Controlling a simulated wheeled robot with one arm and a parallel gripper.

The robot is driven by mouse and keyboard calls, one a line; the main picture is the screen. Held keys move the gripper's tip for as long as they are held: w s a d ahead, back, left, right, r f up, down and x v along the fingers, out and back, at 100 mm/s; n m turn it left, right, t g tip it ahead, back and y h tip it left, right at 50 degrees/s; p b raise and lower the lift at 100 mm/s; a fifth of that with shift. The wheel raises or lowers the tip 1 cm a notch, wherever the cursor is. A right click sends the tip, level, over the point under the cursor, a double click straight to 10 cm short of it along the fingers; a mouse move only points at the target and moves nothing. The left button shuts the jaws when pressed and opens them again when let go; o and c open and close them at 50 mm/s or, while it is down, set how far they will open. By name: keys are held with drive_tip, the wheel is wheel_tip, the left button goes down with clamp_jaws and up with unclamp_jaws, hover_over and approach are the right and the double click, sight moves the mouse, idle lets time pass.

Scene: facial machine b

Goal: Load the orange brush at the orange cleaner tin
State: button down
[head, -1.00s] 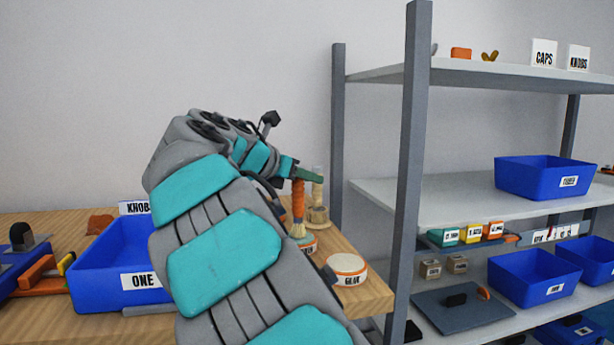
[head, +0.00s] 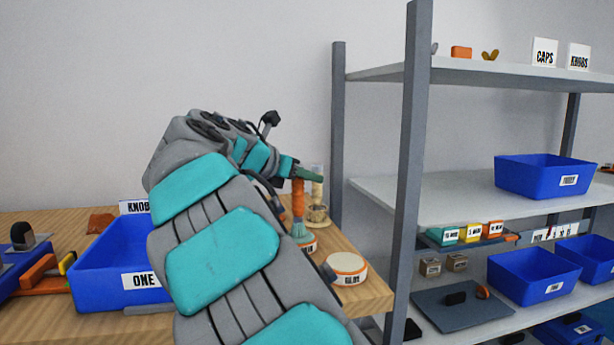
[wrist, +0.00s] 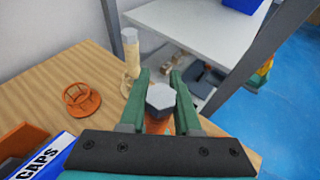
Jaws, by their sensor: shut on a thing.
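My gripper (head: 303,174) is shut on the orange brush (head: 298,200), which hangs upright with its bristles down. In the wrist view the green fingers of my gripper (wrist: 160,88) hold the brush by its upper end, whose grey hexagonal top (wrist: 160,97) faces the camera. The bristles look grey-green and are at the top of a small tin with an orange band (head: 309,248), partly hidden behind my arm. Whether they touch its contents I cannot tell. Its label is only partly readable.
A white-topped tin with an orange band (head: 347,268) stands near the table's right edge. A cream post on a round base (head: 317,212) stands just behind the brush. A blue bin marked ONE (head: 110,265) is left of my arm. A grey shelf unit (head: 405,170) stands at right.

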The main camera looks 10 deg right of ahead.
wheel_tip(320, 180, up, 7)
drive_tip(key=p, duration=0.4)
idle(0.4)
drive_tip(key=shift+f, duration=0.15)
idle(0.3)
